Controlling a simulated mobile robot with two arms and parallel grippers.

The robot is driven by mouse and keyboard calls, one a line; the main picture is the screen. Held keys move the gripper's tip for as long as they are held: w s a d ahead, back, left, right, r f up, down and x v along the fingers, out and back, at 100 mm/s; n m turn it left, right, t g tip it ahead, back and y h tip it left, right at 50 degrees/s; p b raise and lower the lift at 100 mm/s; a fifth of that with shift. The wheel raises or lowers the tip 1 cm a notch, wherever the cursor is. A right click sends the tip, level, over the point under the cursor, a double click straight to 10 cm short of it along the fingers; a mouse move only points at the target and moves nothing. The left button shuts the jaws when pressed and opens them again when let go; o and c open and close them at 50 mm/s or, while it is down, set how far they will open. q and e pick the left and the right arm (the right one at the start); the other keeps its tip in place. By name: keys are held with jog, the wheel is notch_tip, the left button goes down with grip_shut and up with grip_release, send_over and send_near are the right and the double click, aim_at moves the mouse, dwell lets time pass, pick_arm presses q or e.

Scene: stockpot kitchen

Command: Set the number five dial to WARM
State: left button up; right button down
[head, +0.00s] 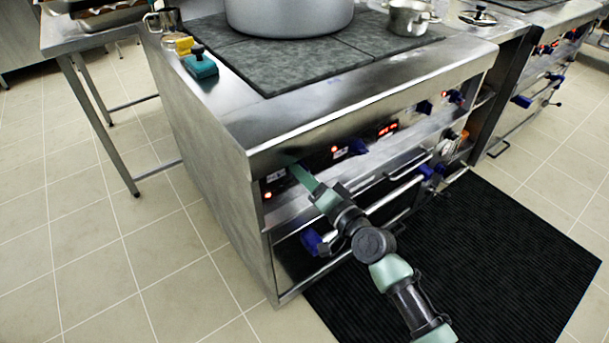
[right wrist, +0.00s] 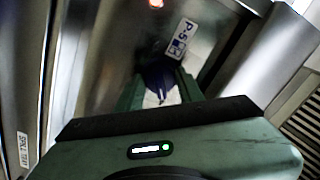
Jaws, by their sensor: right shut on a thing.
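My right gripper (head: 297,172) reaches the stove's front control panel (head: 325,155) at its left end. In the right wrist view its two green fingers (right wrist: 160,78) are closed around a dark blue dial (right wrist: 157,90). A label reading P-5 (right wrist: 181,38) is beside this dial. The dial's pointer direction and WARM mark cannot be read. In the head view the gripper hides the dial. My left gripper is not in view.
Other blue dials (head: 357,147) and glowing red lights (head: 388,129) line the panel. A handrail (head: 398,192) and a lower blue knob (head: 311,240) are near my arm. A large pot (head: 290,17) stands on the stove. A black mat (head: 500,260) lies in front.

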jog(key=c, duration=0.9)
grip_release()
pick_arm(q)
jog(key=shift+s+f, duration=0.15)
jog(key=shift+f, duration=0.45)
pick_arm(e)
jog(key=v, duration=0.8)
jog(key=shift+f, duration=0.1)
